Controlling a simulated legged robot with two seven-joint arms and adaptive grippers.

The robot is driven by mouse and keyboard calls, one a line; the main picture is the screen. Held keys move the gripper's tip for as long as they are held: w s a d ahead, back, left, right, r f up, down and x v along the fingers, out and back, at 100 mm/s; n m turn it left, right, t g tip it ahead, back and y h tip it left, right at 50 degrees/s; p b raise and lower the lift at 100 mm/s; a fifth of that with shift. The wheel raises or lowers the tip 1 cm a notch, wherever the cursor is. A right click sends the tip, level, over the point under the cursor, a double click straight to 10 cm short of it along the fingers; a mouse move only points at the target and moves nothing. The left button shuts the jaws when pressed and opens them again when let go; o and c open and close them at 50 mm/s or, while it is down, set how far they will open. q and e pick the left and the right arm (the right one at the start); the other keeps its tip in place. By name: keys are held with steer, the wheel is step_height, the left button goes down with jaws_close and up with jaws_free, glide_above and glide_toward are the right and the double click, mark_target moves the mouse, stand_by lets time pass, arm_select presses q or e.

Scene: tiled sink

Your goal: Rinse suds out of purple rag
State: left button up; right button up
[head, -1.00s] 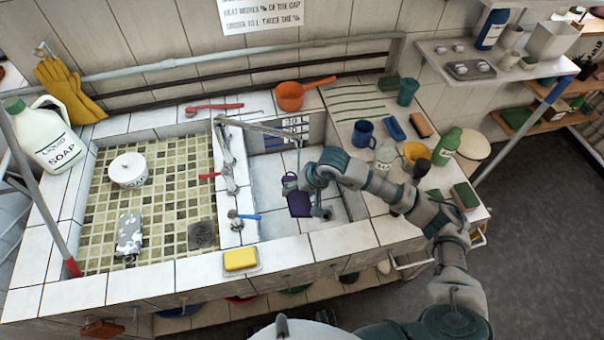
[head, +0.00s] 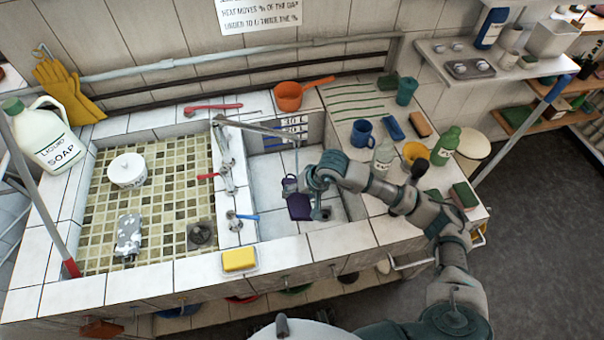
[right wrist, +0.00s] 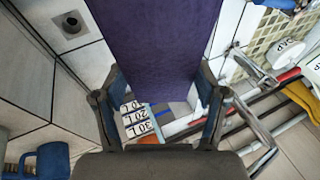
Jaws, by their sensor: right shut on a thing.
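The purple rag (head: 299,207) hangs in the right-hand basin (head: 267,178), below the tap spout (head: 262,129). My right gripper (head: 308,185) is shut on the rag. In the right wrist view the rag (right wrist: 158,45) fills the space between the two fingers (right wrist: 158,100) and extends past them. A thin pale vertical line shows below the spout; I cannot tell for sure that it is running water. No suds are clear on the rag at this size. My left gripper is not in view.
A yellow sponge (head: 239,260) lies on the front ledge. A blue mug (head: 363,132) and green bottle (head: 446,146) stand right of the basin. An orange pan (head: 289,96) sits behind.

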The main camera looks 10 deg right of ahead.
mark_target(294, 206)
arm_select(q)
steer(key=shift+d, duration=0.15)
arm_select(e)
steer(key=shift+d, duration=0.25)
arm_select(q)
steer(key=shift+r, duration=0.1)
arm_select(e)
steer(key=shift+a, duration=0.2)
